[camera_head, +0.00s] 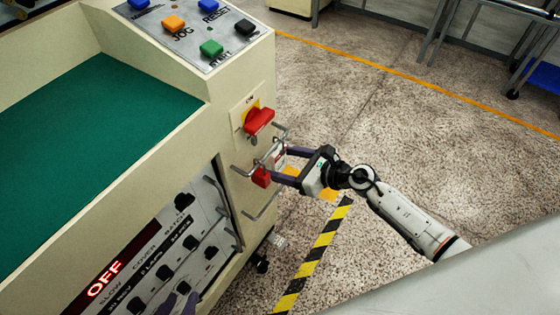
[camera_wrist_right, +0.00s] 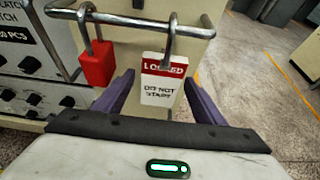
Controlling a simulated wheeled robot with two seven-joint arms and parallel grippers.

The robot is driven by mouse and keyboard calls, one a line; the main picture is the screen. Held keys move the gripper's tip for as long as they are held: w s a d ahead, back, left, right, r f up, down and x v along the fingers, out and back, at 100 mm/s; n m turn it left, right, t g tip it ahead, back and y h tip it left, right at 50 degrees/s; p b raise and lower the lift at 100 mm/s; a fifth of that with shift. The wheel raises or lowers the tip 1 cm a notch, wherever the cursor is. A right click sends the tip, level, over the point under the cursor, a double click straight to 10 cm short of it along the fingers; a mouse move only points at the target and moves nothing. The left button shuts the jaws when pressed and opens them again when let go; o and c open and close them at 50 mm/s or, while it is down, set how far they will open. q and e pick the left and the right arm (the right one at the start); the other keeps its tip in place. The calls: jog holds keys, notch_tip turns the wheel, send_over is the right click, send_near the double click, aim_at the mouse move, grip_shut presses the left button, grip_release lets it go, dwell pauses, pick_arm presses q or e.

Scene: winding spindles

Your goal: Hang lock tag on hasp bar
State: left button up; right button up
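The lock tag, white with a red "LOCKED" band (camera_wrist_right: 162,82), hangs by its metal hook from the hasp bar (camera_wrist_right: 125,17) in the right wrist view. In the head view the tag (camera_head: 279,157) is small and partly hidden by my right gripper (camera_head: 282,165). In the right wrist view the purple fingers of my right gripper (camera_wrist_right: 158,78) stand apart on either side of the tag, with a narrow gap at its left edge. A red padlock (camera_wrist_right: 97,64) hangs on the same bar, to the left. My left gripper (camera_head: 178,301) shows only as purple fingertips at the bottom edge.
The red rotary switch (camera_head: 259,120) sits above the bar on the machine's side. Metal handles (camera_head: 262,207) stick out below it. The control panel (camera_head: 165,265) with black knobs and an "OFF" display is at lower left. Open floor lies to the right.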

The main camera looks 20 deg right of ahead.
jog(key=v, duration=1)
jog(key=shift+p, duration=0.4)
jog(key=shift+s+r, duration=0.1)
jog(key=shift+s, duration=0.05)
